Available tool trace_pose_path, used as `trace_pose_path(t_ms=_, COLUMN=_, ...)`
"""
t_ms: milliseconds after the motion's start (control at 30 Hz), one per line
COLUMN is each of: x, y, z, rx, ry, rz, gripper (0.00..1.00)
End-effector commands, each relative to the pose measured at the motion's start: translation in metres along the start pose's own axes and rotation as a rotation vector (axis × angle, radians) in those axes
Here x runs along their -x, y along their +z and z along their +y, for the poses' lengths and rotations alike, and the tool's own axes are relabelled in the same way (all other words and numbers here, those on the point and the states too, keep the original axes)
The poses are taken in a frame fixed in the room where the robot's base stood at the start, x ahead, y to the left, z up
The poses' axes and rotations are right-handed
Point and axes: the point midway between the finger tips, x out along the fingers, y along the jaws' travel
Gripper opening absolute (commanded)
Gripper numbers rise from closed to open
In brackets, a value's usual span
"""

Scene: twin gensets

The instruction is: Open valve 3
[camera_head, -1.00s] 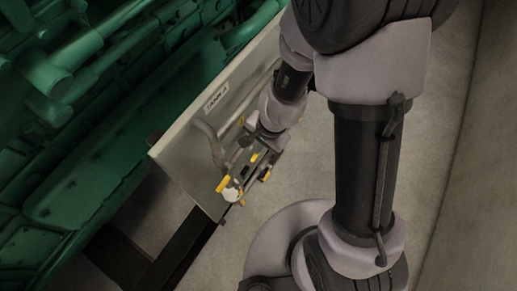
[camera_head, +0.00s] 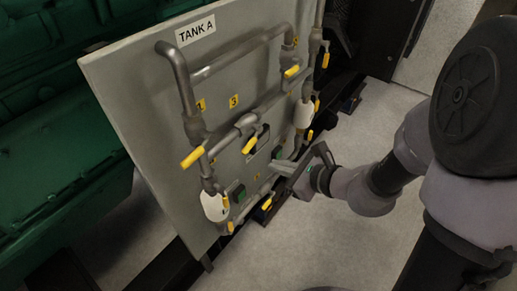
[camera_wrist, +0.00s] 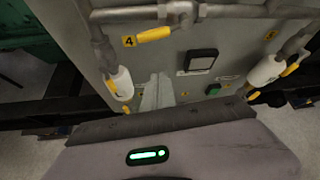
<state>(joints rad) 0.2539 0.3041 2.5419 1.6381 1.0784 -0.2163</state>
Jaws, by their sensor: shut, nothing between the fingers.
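A grey panel (camera_head: 130,90) marked TANK A carries pipes with several yellow valve handles. A yellow tag 3 (camera_head: 233,101) sits between the upper and middle pipes. One yellow handle (camera_head: 250,145) hangs from the middle pipe below the tag, and another (camera_head: 192,157) is on the left pipe; I cannot tell which belongs to tag 3. My gripper (camera_head: 285,168) is shut and empty, in front of the panel's lower part. In the wrist view the pale fingers (camera_wrist: 157,92) point at the panel, below a horizontal yellow handle (camera_wrist: 155,34) beside a tag 4 (camera_wrist: 128,41).
White cylinders (camera_head: 215,206) (camera_head: 303,114) hang on both sides of the panel. A dark display (camera_wrist: 201,62) and a green button (camera_wrist: 213,90) are near the gripper. A green engine (camera_head: 60,150) stands behind the panel. Grey floor (camera_head: 330,240) is open in front.

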Motion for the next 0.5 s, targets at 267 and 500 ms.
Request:
trace_pose_path(t_ms=267, x=-0.065, y=-0.003, z=0.001, rx=0.007, ry=0.003, rz=-0.002, gripper=0.0)
trace_pose_path(t_ms=500, x=-0.062, y=0.03, z=0.0, rx=0.01, ry=0.0, rz=-0.003, gripper=0.0)
